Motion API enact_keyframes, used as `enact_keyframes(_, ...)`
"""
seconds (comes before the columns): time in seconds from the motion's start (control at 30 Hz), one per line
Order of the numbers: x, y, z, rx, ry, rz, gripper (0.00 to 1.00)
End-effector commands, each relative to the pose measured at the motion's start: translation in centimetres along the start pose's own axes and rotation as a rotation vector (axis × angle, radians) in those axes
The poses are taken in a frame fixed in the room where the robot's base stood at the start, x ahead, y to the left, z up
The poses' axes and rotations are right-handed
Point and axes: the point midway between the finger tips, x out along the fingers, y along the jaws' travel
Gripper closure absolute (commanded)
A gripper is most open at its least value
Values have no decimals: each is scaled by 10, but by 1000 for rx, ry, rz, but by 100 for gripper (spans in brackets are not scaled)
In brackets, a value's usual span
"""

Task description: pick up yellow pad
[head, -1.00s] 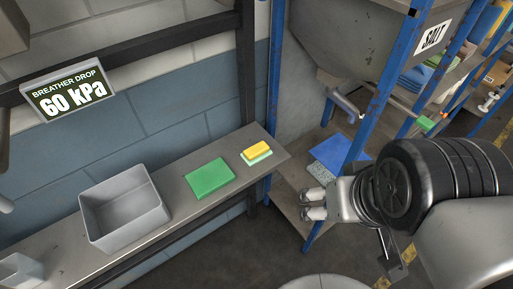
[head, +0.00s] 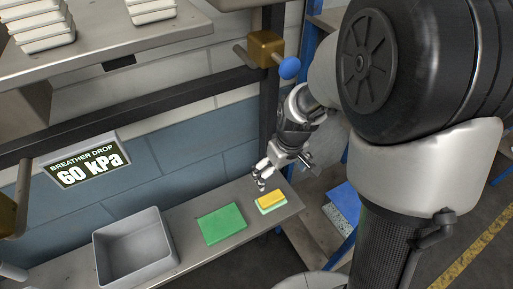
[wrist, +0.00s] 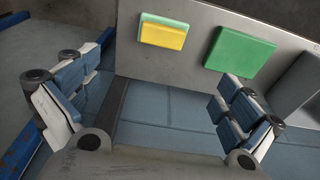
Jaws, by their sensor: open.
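The yellow pad (head: 271,197) lies on top of a pale green pad (head: 272,207) near the right end of a narrow grey shelf. In the wrist view the yellow pad (wrist: 163,36) is at the upper middle, above the gap between the fingers, with the pale green pad (wrist: 163,22) around its edge. My gripper (head: 264,173) is just above and behind the yellow pad in the head view, apart from it. In the wrist view my gripper (wrist: 155,105) is open and empty, with its two fingers wide apart.
A larger green pad (head: 222,224) lies left of the yellow pad on the shelf (head: 190,212). A grey open bin (head: 134,248) stands further left. A dark post and a brass fitting with a blue knob (head: 289,67) are close to my arm.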

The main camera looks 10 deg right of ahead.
Motion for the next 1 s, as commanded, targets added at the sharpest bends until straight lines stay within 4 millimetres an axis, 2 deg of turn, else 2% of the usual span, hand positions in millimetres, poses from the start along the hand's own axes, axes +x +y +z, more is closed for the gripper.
enact_keyframes(0.5,102,-1,2,-1,-6,-2,0)
enact_keyframes(0.6,115,-1,1,-1,-4,-2,0)
enact_keyframes(0.83,130,-1,1,-1,-4,-1,0)
enact_keyframes(1.0,157,-4,2,-1,-5,-2,0)
